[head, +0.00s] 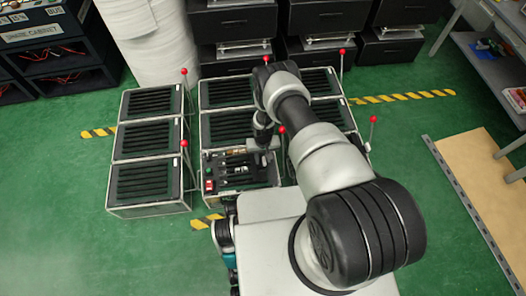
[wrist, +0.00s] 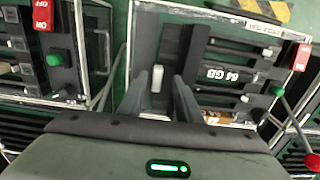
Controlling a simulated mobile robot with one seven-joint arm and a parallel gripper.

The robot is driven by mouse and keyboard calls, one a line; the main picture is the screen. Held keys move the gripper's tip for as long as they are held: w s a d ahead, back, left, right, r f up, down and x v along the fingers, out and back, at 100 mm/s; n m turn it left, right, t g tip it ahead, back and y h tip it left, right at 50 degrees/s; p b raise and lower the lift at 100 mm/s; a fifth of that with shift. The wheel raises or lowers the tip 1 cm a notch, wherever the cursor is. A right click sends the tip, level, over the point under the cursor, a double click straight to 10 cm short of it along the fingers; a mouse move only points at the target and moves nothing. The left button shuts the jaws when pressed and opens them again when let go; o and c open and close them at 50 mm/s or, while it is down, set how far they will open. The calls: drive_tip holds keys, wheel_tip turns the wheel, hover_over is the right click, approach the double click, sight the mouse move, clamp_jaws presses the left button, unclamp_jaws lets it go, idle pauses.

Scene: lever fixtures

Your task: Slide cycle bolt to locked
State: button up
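A small white cylinder (wrist: 157,79), which looks like the bolt's handle, shows in the wrist view on the dark fixture panel (wrist: 143,45). The "cycle bolt" label cannot be read, and I cannot tell the bolt's position. My gripper (wrist: 159,96) is open, with one dark finger on each side of the cylinder and a gap visible on both sides. In the head view my gripper (head: 262,146) is over the back right of the front middle fixture (head: 240,180); the arm hides part of it.
The panel carries a black block marked "64 GB" (wrist: 222,75), a green button (wrist: 277,90) and a red switch (wrist: 301,57). A red-knobbed lever (wrist: 311,161) stands at the lower right. Another fixture (head: 148,188) is at left, across a narrow green floor gap.

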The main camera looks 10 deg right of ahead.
sight(263, 160)
wheel_tip(263, 160, up, 17)
drive_tip(key=p, duration=0.5)
